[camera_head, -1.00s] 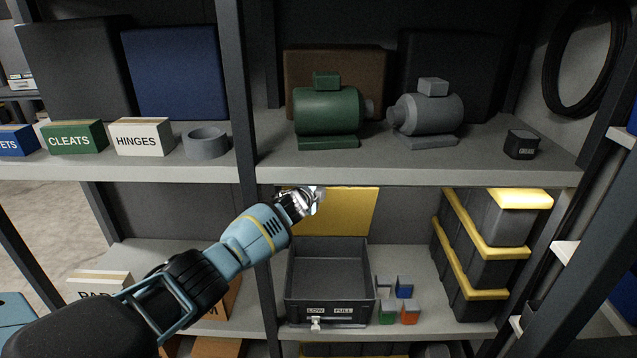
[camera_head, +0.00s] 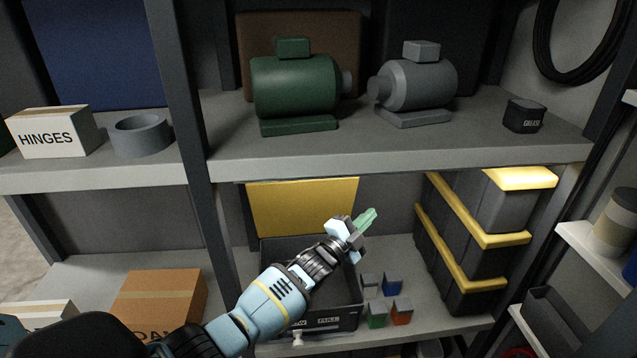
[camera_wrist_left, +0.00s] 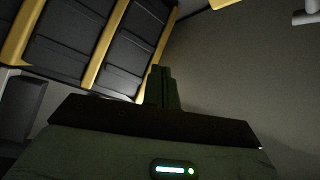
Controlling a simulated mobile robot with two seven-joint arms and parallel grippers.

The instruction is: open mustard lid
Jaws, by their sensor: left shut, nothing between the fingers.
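The mustard lid (camera_head: 305,205) stands upright behind the dark box (camera_head: 325,323) on the lower shelf, so the box is open at the top. My left gripper (camera_head: 366,219) is shut and empty. In the head view it is just right of the lid's right edge, above the box's right side, and touches neither visibly. My arm hides much of the box's inside and front. The right gripper is not in view.
Small grey, blue, green and orange blocks (camera_head: 376,314) stand right of the box. Dark cases with yellow edges (camera_head: 470,245) stand farther right. The upper shelf edge (camera_head: 400,160) runs above, carrying a green motor (camera_head: 295,85). A shelf post (camera_head: 185,120) rises at left.

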